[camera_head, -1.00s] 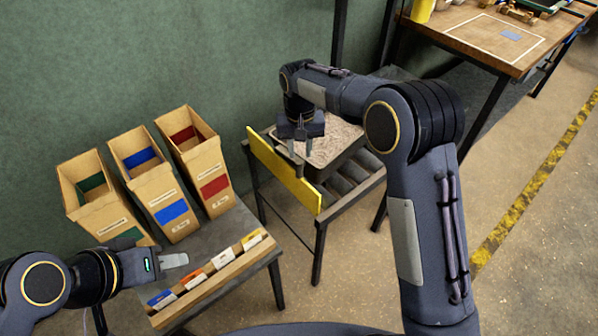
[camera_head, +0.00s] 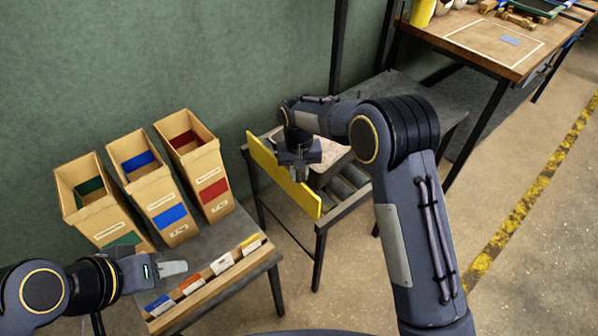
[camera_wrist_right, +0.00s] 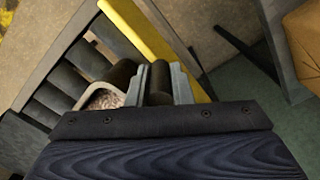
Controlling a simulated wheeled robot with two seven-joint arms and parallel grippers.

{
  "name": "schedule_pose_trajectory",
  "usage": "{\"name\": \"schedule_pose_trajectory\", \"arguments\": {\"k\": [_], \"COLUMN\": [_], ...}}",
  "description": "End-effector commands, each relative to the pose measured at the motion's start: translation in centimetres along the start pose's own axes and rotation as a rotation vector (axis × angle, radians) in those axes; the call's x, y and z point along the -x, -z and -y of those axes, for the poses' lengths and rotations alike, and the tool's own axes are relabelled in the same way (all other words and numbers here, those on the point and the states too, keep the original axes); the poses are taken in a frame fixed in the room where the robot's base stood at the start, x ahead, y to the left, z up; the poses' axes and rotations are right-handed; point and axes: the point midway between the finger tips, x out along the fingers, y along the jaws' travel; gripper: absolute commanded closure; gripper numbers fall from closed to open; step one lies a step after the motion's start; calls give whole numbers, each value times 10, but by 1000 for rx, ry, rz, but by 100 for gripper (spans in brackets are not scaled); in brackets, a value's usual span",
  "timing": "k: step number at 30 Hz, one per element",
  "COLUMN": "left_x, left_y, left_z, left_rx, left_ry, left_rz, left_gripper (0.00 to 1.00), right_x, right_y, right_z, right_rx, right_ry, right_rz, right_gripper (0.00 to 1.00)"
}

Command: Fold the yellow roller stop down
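The yellow roller stop (camera_head: 280,175) stands upright as a long plate along the left end of the roller conveyor (camera_head: 345,190). It also shows in the right wrist view (camera_wrist_right: 150,40), running diagonally. My right gripper (camera_head: 298,174) is low beside the stop, on the roller side. In its wrist view the two grey fingers (camera_wrist_right: 161,86) are a little apart, with a dark gap between them. The right-hand finger is close to the stop; I cannot tell if they touch. A tray of grain (camera_wrist_right: 103,97) sits on the rollers, partly hidden. My left gripper (camera_head: 172,268) is over the left table, away from the stop.
Three cardboard bins with green (camera_head: 92,200), blue (camera_head: 150,185) and red (camera_head: 200,165) labels stand on the left table. A wooden card holder (camera_head: 215,280) lies along its front. A wooden workbench (camera_head: 490,50) is at the back right. Floor right of the conveyor is clear.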

Motion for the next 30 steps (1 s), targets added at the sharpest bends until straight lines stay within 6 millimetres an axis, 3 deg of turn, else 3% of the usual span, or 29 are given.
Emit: {"name": "schedule_pose_trajectory", "arguments": {"k": [4, 17, 30], "left_x": [0, -2, -18], "left_y": [0, -1, -9], "left_z": [0, 1, 8], "left_rx": [0, 0, 0], "left_ry": [0, 0, 0], "left_rz": [0, 0, 0], "left_gripper": [64, 64, 64], "right_x": [0, 0, -11], "right_y": [0, -4, -28], "right_z": [0, 6, 43], "right_rx": [0, 4, 9], "right_ry": [0, -34, -277], "right_rz": [0, -23, -188], "right_gripper": [100, 100, 100]}}
